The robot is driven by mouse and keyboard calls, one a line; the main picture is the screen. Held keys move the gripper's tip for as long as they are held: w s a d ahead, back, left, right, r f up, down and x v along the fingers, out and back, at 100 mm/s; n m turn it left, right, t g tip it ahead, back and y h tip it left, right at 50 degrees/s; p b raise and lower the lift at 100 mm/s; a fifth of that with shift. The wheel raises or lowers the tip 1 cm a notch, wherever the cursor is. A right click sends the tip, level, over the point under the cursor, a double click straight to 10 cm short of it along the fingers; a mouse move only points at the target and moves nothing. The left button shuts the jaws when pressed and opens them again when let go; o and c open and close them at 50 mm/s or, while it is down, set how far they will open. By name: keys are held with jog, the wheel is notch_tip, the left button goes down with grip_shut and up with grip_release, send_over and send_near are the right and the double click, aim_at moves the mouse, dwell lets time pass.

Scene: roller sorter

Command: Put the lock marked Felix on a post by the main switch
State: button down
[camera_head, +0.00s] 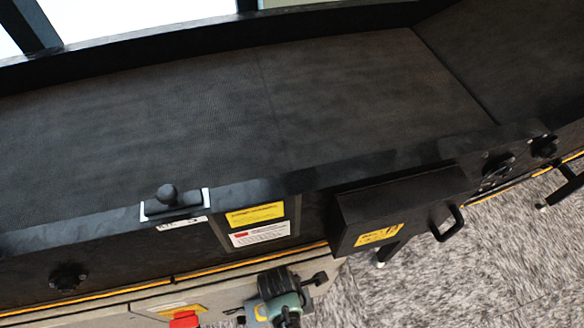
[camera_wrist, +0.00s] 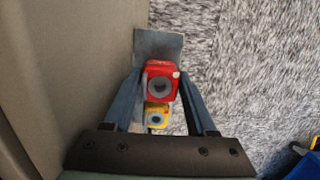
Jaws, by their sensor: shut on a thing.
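In the wrist view my gripper (camera_wrist: 161,84) has its two blue fingers on either side of a red lock (camera_wrist: 162,66). The fingers are shut on this red lock. A smaller yellow lock (camera_wrist: 157,108) shows between the fingers, nearer the palm; I cannot tell how the two are joined. No name can be read on either. A grey-blue flat piece (camera_wrist: 158,45) lies behind them. In the head view my wrist is at the bottom centre, and the held lock cannot be made out. A red part (camera_head: 185,320) below a yellow plate (camera_head: 180,309) is cut by the bottom edge; I cannot tell whether it is the main switch.
The dark conveyor belt (camera_head: 190,105) fills the upper head view. A black box (camera_head: 385,207) with a handle juts from its front rail, right of yellow and white labels (camera_head: 258,225). A beige panel (camera_wrist: 70,60) is close on the left in the wrist view. Carpet lies right.

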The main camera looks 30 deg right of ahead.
jog(key=shift+f+b, duration=0.3)
jog(key=shift+f, duration=0.2)
jog(key=shift+d+f+b, duration=0.1)
jog(key=shift+f+b, duration=0.5)
jog(key=shift+f, duration=0.45)
jog(key=shift+f, duration=0.2)
dwell(0.5)
jog(key=shift+c, duration=0.6)
grip_release()
jog(key=shift+w+r, duration=0.1)
jog(key=shift+r, duration=0.15)
jog(key=r+p, duration=0.2)
jog(key=r, duration=0.2)
jog(key=a+r+p, duration=0.1)
jog(key=r+p, duration=0.1)
jog(key=r, duration=0.2)
jog(key=r+p, duration=0.2)
jog(key=r, duration=0.2)
jog(key=shift+w+a+r, duration=0.25)
jog(key=shift+r, duration=0.05)
